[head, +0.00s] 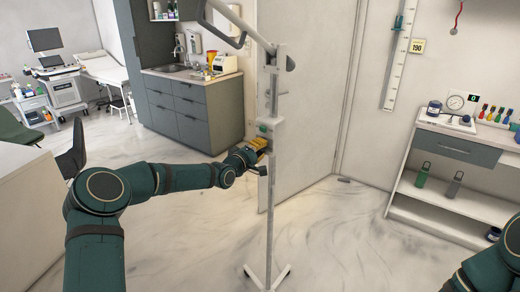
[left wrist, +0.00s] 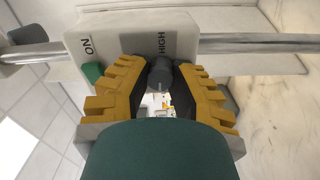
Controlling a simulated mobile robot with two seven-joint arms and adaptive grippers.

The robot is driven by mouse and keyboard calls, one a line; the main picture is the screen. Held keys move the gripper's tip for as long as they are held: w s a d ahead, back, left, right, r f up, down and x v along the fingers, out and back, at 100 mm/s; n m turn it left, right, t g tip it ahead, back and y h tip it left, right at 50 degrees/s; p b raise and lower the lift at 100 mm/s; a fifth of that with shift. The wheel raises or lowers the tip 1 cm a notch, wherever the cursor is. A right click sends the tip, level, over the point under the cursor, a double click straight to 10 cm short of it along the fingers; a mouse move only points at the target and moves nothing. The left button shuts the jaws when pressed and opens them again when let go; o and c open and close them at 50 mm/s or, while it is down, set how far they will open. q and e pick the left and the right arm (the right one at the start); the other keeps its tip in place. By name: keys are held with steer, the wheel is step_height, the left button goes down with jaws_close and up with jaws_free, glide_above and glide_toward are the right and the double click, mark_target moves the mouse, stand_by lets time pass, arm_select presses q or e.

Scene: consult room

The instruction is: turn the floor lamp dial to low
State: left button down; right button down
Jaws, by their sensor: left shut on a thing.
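The floor lamp (head: 269,190) is a pale stand on splayed feet with a control box (head: 272,127) on its pole. In the left wrist view the grey control box (left wrist: 125,35) carries the words ON and HIGH, a green button (left wrist: 92,72) and a dark round dial (left wrist: 160,70). HIGH is printed beside the dial; no LOW label shows. My left gripper (head: 264,148) reaches the box from the left. Its yellow fingers (left wrist: 159,80) are shut on the dial, one on each side. My right gripper is out of view; only part of that arm shows at lower right.
A white shelf unit (head: 450,195) with bottles stands at the right. A grey cabinet (head: 185,112) with a sink is at the back, and a pale counter (head: 30,200) is at the left. The floor (head: 335,235) around the lamp's feet is clear.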

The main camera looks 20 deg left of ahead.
arm_select(q)
steer(key=shift+d, duration=0.1)
stand_by(0.3)
steer(key=c, duration=0.7)
jaws_free()
steer(key=shift+d, duration=0.1)
steer(key=shift+c, duration=0.2)
steer(key=v, duration=1.2)
